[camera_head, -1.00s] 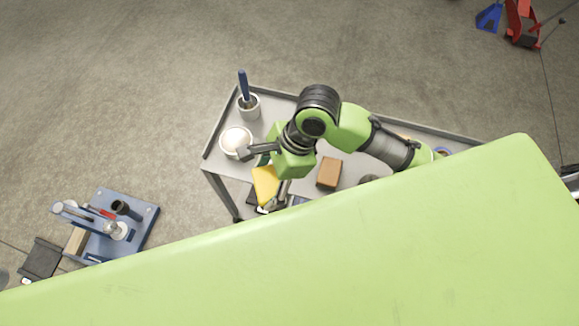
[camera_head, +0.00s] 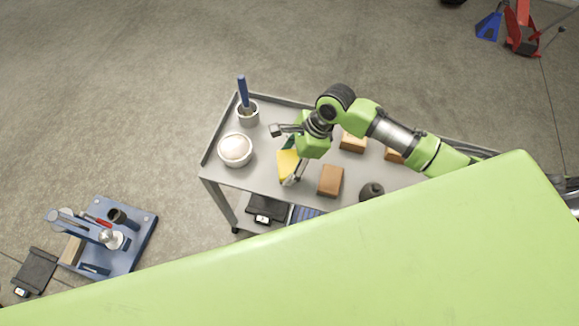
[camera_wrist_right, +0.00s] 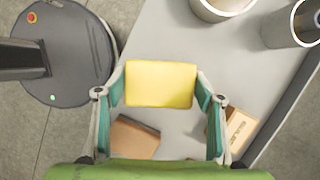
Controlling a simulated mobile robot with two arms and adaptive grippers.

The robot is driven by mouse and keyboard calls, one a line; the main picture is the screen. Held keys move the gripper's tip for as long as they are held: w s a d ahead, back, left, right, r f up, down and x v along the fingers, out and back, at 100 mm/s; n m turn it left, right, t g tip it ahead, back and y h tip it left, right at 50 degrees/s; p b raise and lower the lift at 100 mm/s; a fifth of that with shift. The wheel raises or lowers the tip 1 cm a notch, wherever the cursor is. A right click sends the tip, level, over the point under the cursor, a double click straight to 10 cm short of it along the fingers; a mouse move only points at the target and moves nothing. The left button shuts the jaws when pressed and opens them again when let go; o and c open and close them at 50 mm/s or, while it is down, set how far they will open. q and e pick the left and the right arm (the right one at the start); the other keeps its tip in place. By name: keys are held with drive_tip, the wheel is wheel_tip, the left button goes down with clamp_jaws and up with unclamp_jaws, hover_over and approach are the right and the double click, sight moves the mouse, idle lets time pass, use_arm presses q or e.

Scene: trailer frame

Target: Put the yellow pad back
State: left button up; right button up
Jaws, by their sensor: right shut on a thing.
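The yellow pad (camera_head: 287,164) is a small block with flat faces. It shows in the right wrist view (camera_wrist_right: 160,84) between the two fingers. My right gripper (camera_head: 293,168) is shut on the pad, above the left half of the grey cart top (camera_head: 262,176). The fingers touch the pad's two ends in the right wrist view (camera_wrist_right: 160,88). The pad's height above the cart top is hard to tell. My left gripper does not show.
A white bowl (camera_head: 235,149) with pale contents and a cup with a blue handle (camera_head: 247,108) stand at the cart's left end. Brown blocks (camera_head: 331,180) and a dark round item (camera_head: 371,192) lie to the right. A blue fixture (camera_head: 125,245) stands left of the cart.

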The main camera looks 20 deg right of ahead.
sight(290, 167)
drive_tip(key=shift+w+d+f, duration=0.3)
drive_tip(key=shift+f, duration=0.2)
wheel_tip(290, 167, down, 3)
drive_tip(key=shift+r, duration=0.1)
drive_tip(key=shift+s+a, duration=0.1)
drive_tip(key=o, duration=1)
drive_tip(key=p+v, duration=0.1)
drive_tip(key=v, duration=1.1)
drive_tip(key=shift+r, duration=0.1)
